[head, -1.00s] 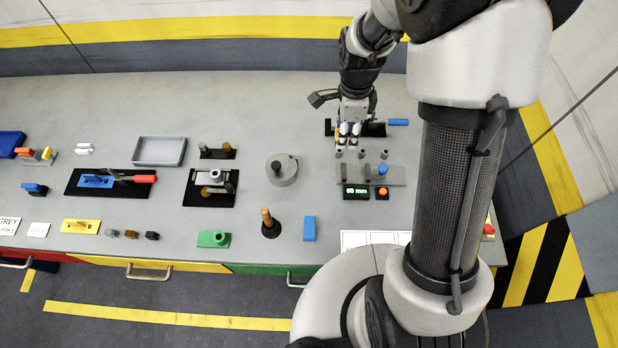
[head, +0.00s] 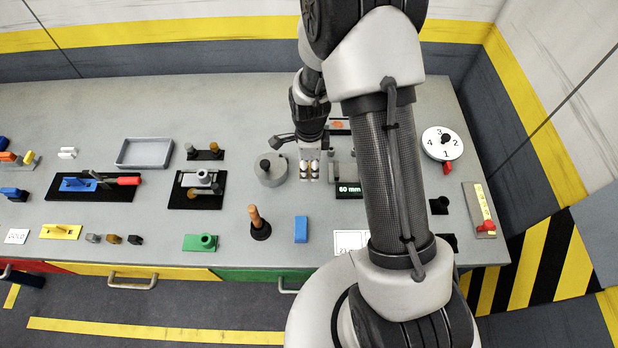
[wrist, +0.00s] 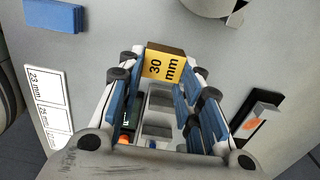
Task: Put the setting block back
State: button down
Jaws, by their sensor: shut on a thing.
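My gripper (head: 309,172) is shut on a yellow block (wrist: 163,64) marked "30 mm". The block sits between the blue-padded fingertips in the wrist view, its labelled face toward the camera. In the head view I cannot make the block out. My gripper is between the round grey piece with a knob (head: 271,170) and the grey fixture with the "60 mm" display (head: 349,189), which my arm partly hides. A black base with an orange patch (wrist: 255,123) lies to the right in the wrist view. How high the block is above the bench I cannot tell.
White cards with mm labels (wrist: 46,90) lie at the left in the wrist view; they also show near the bench front (head: 350,242). A blue block (head: 301,229), a wooden-handled tool (head: 258,223) and a numbered dial (head: 442,143) stand around.

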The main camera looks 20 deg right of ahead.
aim_at(309, 183)
jog(key=shift+f+b, duration=0.45)
jog(key=shift+f, duration=2.35)
jog(key=shift+f, duration=0.1)
jog(key=c, duration=1.1)
grip_release()
